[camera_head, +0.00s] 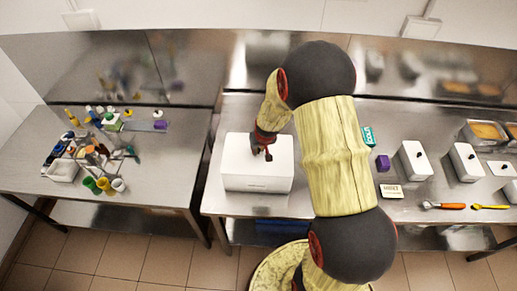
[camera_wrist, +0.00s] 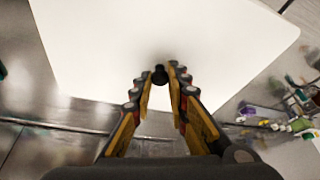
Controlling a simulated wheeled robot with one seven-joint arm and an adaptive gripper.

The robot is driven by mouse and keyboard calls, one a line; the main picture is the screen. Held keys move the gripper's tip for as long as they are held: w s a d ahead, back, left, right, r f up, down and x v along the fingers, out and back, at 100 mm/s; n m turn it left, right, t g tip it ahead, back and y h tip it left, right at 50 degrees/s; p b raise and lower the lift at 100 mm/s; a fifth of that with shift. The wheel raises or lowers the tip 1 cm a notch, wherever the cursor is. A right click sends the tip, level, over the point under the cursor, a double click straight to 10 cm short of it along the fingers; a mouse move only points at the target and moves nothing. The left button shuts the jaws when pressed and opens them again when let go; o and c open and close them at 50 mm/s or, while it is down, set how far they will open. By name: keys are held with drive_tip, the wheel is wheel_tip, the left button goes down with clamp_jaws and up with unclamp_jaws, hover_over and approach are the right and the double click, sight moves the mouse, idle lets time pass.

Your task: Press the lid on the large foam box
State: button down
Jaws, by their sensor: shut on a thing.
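The large white foam box (camera_head: 257,185) stands on the steel table in the middle of the head view, with a small dark mark on its front. Its white lid (camera_head: 236,150) is on top and lines up with the box; I cannot tell whether it is fully pressed down. My gripper (camera_head: 264,152) is above the middle of the lid. In the wrist view, my gripper (camera_wrist: 160,76) is shut on the lid's black knob (camera_wrist: 160,75), and the white lid (camera_wrist: 95,45) fills the upper part. My fingers partly hide the knob.
The left table holds a white bin (camera_head: 62,171) and several bottles. A steel backsplash (camera_head: 190,80) runs behind.

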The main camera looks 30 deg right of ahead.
idle(0.3)
drive_tip(key=c, duration=1.6)
unclamp_jaws()
drive_tip(key=shift+c, duration=0.2)
drive_tip(key=shift+o, duration=1.2)
drive_tip(key=shift+o, duration=1.2)
drive_tip(key=shift+r+p, duration=2.45)
drive_tip(key=shift+r, duration=1.05)
drive_tip(key=shift+c, duration=1.3)
